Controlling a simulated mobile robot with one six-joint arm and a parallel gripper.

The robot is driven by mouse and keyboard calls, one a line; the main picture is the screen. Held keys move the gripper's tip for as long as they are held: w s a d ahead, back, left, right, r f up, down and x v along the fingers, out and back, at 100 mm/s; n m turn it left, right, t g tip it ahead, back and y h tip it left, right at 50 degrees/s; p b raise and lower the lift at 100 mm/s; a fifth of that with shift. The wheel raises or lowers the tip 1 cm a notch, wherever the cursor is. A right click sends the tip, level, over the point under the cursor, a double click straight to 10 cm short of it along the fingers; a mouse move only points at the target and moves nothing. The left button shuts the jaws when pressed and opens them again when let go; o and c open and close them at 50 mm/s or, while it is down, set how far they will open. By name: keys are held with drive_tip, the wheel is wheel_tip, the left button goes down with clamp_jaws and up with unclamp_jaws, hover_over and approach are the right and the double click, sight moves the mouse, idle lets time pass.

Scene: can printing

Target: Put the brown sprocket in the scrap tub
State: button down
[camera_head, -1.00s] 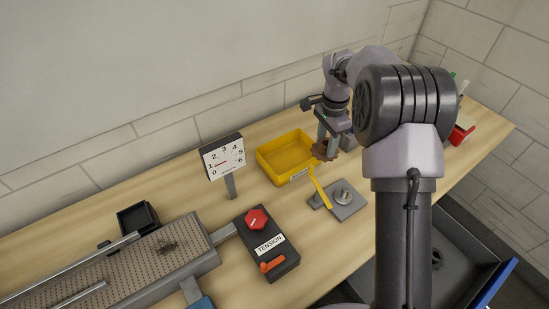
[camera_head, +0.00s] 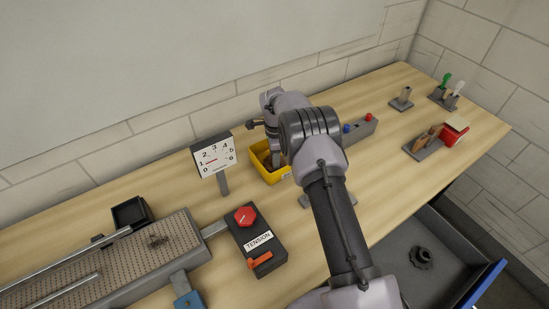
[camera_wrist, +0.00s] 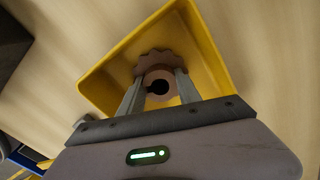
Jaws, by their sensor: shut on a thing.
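The brown sprocket (camera_wrist: 154,63) is toothed with a round hole, and it sits between the fingers of my gripper (camera_wrist: 158,86) in the wrist view. My gripper is shut on it. The yellow scrap tub (camera_wrist: 217,42) lies behind the sprocket in that view, and the sprocket appears over its inside. I cannot tell how high above the tub floor it is. In the head view the tub (camera_head: 257,158) is partly covered by my arm, which hides most of my gripper.
A dial gauge (camera_head: 213,156) stands left of the tub, with the tension box (camera_head: 257,241) in front. A button box (camera_head: 360,130) is to the right. A dark sprocket (camera_head: 421,257) lies in the open drawer (camera_head: 398,247).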

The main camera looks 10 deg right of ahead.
drive_tip(key=c, duration=0.8)
unclamp_jaws()
drive_tip(key=shift+c, duration=0.2)
